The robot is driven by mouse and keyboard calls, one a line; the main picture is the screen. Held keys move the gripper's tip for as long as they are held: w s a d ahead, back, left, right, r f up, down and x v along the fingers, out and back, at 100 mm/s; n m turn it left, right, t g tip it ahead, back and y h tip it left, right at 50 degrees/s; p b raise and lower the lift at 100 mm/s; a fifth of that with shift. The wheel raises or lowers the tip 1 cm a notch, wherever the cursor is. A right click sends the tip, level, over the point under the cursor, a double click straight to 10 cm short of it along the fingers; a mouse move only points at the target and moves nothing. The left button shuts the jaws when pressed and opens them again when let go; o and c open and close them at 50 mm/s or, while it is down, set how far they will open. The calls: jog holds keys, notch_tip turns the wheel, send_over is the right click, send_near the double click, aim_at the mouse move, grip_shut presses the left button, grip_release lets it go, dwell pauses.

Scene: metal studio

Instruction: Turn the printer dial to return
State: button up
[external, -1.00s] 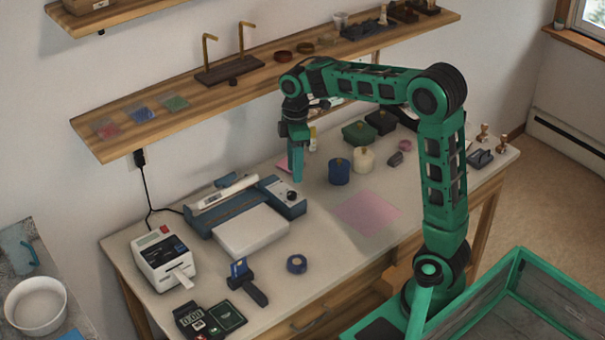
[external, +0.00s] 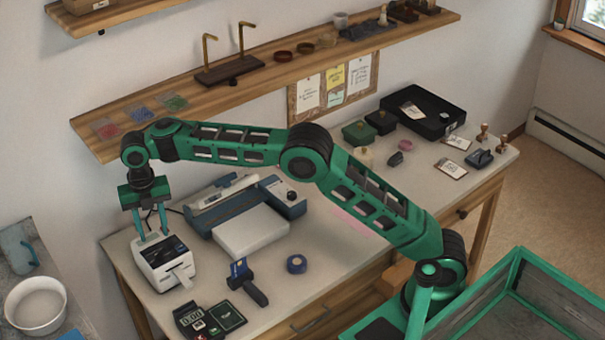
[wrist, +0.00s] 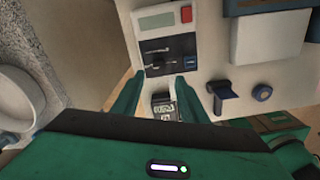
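The white label printer (external: 166,264) stands at the table's left end, a paper strip (external: 181,280) out of its front. In the wrist view the printer (wrist: 127,40) shows a grey-green screen (wrist: 157,22), a red button (wrist: 186,14) and a black panel (wrist: 152,68) with pale markings and a blue spot. I cannot make out a dial clearly on that panel. My gripper (external: 152,236) points down at the printer's rear top; its fingers are apart with nothing held. I cannot tell whether they touch the printer. They also frame the panel's near edge in the wrist view (wrist: 160,80).
A blue machine (external: 262,193) with a black knob (external: 291,196) and white tray stands right of the printer. A shelf (external: 190,115) hangs behind.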

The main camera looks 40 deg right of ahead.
aim_at(158, 253)
jog(key=shift+f, duration=3.75)
jog(key=shift+c, duration=0.4)
grip_shut()
